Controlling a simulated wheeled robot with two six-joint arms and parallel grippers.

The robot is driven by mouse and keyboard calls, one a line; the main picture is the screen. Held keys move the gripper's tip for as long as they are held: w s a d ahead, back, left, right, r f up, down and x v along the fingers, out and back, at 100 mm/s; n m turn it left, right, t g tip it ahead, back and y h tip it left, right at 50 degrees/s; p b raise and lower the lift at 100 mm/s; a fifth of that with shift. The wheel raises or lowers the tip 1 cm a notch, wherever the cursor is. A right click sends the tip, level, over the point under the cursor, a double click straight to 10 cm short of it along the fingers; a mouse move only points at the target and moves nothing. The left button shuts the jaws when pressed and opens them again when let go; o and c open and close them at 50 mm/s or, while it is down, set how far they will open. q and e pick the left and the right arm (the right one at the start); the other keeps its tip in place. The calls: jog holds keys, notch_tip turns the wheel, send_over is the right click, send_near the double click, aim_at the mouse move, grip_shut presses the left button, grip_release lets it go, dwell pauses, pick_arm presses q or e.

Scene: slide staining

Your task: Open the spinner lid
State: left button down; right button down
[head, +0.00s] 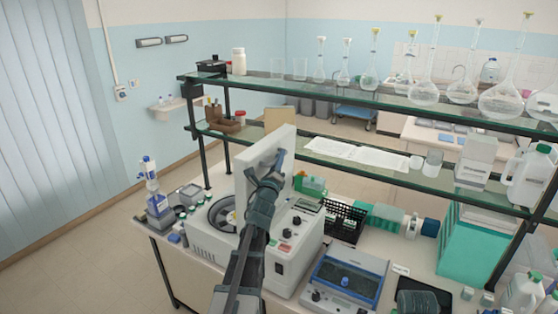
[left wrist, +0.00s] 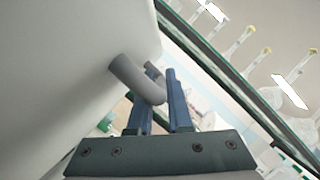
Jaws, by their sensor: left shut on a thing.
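The spinner (head: 283,268) is a white bench machine with dark knobs on its front. Its white lid (head: 250,160) stands raised, close to upright, and the round dark bowl (head: 222,216) shows open beside my arm. My left gripper (head: 277,165) is at the lid's face, shut on its handle. In the left wrist view the grey curved handle (left wrist: 131,78) runs from the white lid (left wrist: 70,70) to between the blue fingers of my left gripper (left wrist: 161,80). My forearm hides part of the spinner's top. My right gripper is not in view.
A glass shelf (head: 375,173) on dark posts stands close behind the raised lid, with flasks on the upper shelf (head: 330,88). To the right are a black rack (head: 345,220) and a blue-topped device (head: 346,280). A bottle stand (head: 158,205) is at the left.

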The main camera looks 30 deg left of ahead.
pick_arm(q)
jog(key=c, duration=1.1)
grip_release()
